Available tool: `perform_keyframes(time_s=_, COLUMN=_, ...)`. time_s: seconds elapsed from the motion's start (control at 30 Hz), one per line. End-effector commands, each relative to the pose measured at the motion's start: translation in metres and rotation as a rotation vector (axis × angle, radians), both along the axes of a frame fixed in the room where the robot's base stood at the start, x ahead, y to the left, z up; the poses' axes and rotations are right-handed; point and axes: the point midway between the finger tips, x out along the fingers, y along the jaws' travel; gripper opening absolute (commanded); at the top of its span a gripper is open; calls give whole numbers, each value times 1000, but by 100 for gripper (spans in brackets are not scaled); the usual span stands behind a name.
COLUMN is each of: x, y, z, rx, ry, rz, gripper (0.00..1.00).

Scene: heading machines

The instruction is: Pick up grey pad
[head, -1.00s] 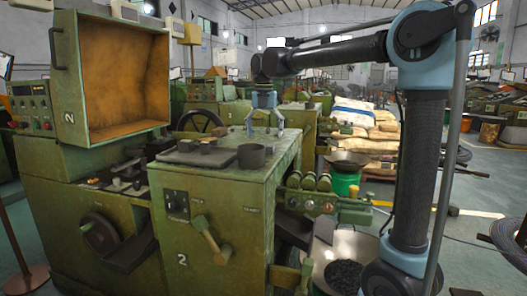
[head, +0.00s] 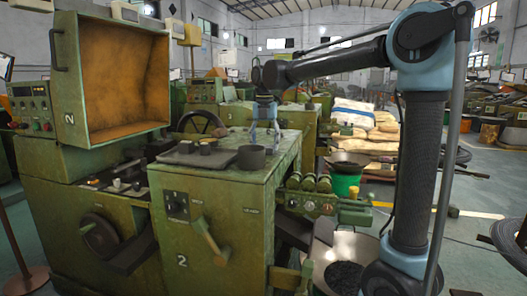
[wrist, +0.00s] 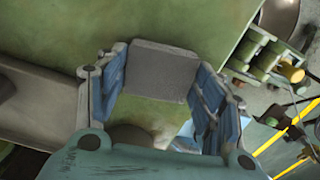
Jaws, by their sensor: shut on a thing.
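The grey pad (wrist: 160,70) is a flat, roughly rectangular plate in the wrist view. It lies between the two blue-lined fingers of my gripper (wrist: 164,74), over the green machine top (wrist: 190,28). My gripper is shut on the grey pad. In the head view my gripper (head: 265,142) points down at the back right of the machine top (head: 278,160), behind a dark pot. The pad cannot be made out in the head view. Whether it touches the machine top is not clear.
The dark round pot (head: 251,158) stands on the machine top just in front of my gripper. A dark tray (head: 190,156) with small items lies to its left. The raised orange-lined hood (head: 120,75) stands further left. Green rollers (head: 308,182) stick out at the right.

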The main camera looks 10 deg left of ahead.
Motion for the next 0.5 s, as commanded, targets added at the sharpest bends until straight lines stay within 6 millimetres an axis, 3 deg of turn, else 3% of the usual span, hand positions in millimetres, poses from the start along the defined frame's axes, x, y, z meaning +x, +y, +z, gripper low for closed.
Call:
perform_keyframes(time_s=0.23, x=0, y=0, z=10, rx=0, ry=0, rz=0, gripper=39)
perform_keyframes(time_s=0.5, x=0, y=0, z=56, rx=0, ry=0, rz=0, gripper=39)
